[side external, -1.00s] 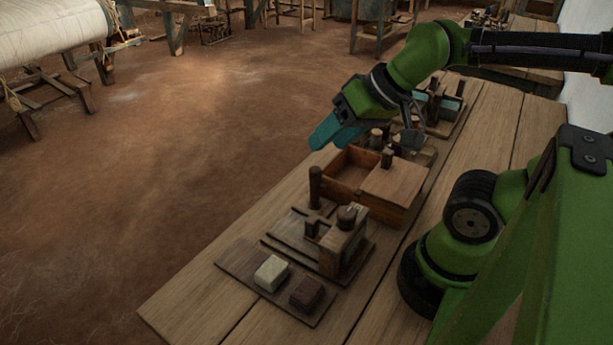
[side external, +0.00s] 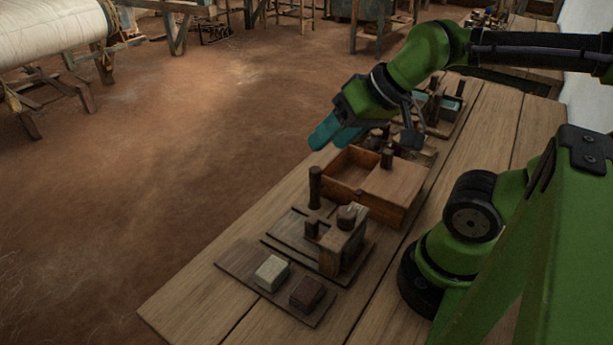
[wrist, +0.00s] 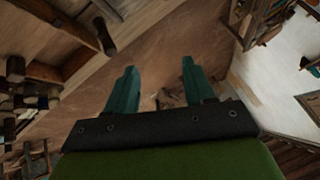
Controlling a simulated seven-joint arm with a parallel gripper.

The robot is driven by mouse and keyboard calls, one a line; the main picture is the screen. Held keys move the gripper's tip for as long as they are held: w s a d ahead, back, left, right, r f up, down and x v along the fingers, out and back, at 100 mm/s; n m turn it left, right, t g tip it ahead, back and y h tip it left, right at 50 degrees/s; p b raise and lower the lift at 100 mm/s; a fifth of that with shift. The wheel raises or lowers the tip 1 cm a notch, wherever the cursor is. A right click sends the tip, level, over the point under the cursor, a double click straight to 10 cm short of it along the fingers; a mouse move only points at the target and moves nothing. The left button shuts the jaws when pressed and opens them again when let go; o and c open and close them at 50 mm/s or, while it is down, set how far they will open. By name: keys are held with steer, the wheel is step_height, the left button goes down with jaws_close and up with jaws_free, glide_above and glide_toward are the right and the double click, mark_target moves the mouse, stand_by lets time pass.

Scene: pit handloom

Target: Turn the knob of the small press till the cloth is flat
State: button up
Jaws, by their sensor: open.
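My gripper (side external: 326,134) hangs above the far side of the wooden box, tilted down toward the left. In the wrist view its two teal fingers (wrist: 159,66) stand wide apart with nothing between them. A small wooden device with a round knob (side external: 348,213) on its block and an upright post (side external: 315,187) stands on a board nearer the camera. Another device with teal parts (side external: 440,103) stands at the far end, partly behind my arm. I cannot tell for sure which is the press. No cloth under a plate can be made out.
An open wooden box (side external: 397,207) with a knobbed lid stands between the devices. A pale block (side external: 271,272) and a dark red block (side external: 306,293) lie on a front board. The bench's near left corner is clear. A loom with a white roll (side external: 50,30) stands across the floor.

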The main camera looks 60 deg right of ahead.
steer(key=shift+o, duration=1)
steer(key=n+g+h, duration=0.2)
steer(key=n+g, duration=0.5)
steer(key=n, duration=1.5)
glide_toward(347, 211)
step_height(347, 211, down, 9)
steer(key=shift+f, duration=0.1)
